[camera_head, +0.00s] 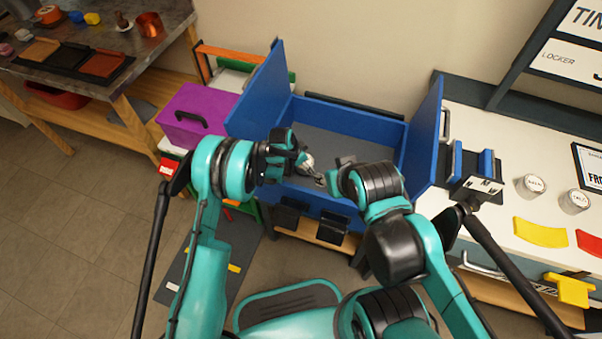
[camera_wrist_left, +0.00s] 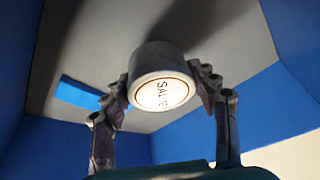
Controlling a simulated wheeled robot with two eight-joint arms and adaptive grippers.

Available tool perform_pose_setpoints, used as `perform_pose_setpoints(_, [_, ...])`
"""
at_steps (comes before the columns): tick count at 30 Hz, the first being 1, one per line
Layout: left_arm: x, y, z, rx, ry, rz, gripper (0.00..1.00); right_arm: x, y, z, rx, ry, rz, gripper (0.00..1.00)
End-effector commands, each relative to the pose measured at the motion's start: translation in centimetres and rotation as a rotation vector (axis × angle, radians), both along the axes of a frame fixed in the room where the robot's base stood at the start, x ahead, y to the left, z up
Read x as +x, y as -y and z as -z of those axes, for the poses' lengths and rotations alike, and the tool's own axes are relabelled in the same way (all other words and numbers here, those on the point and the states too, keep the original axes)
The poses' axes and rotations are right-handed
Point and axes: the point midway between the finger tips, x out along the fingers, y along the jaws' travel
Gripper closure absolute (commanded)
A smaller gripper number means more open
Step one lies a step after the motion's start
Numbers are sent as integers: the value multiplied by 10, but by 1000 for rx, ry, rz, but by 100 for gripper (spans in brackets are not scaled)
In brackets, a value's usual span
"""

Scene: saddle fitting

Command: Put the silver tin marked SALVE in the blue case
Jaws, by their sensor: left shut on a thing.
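The silver tin marked SALVE (camera_wrist_left: 160,78) is between the fingers of my left gripper (camera_wrist_left: 160,112), its labelled end facing the wrist camera. In the head view my left gripper (camera_head: 300,160) is shut on the tin (camera_head: 308,161), above the front part of the blue case (camera_head: 350,118). The case stands open, with tall blue panels at its left and right and a grey floor. In the wrist view the case's blue walls (camera_wrist_left: 285,100) surround the tin. My right gripper (camera_head: 328,180) is just right of the tin over the case's front; its finger opening is unclear.
A purple case (camera_head: 195,115) stands left of the blue case. The white bench at right holds two pale tins (camera_head: 534,185) (camera_head: 573,201), a yellow piece (camera_head: 541,232) and a dark holder with blue uprights (camera_head: 470,165). A workbench (camera_head: 130,50) is at far left.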

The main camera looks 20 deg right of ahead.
Motion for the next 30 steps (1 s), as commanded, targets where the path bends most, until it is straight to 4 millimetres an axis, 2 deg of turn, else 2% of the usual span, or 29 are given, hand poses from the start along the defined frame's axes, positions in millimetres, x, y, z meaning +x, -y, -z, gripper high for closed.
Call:
perform_pose_setpoints(4, [2, -15, 10, -1, 0, -1, 76, 0, 0, 7, 0, 0, 0, 60])
perform_pose_setpoints(8, [2, -18, 17, -1, -1, 0, 76, 0, 0, 10, 0, 0, 0, 60])
perform_pose_setpoints(15, [3, -17, 51, -1, 0, 0, 76, 0, 0, 29, 0, 0, 0, 60])
perform_pose_setpoints(26, [3, -17, 53, -1, 0, -1, 76, 0, 0, 26, 0, 0, 0, 60])
perform_pose_setpoints(27, [3, -17, 53, -1, 0, -1, 36, 0, 0, 26, 0, 0, 0, 60])
perform_pose_setpoints(29, [3, -17, 53, -1, 0, -1, 20, 0, 0, 26, 0, 0, 0, 60])
perform_pose_setpoints(30, [3, -17, 53, -1, 0, -1, 20, 0, 0, 26, 0, 0, 0, 60])
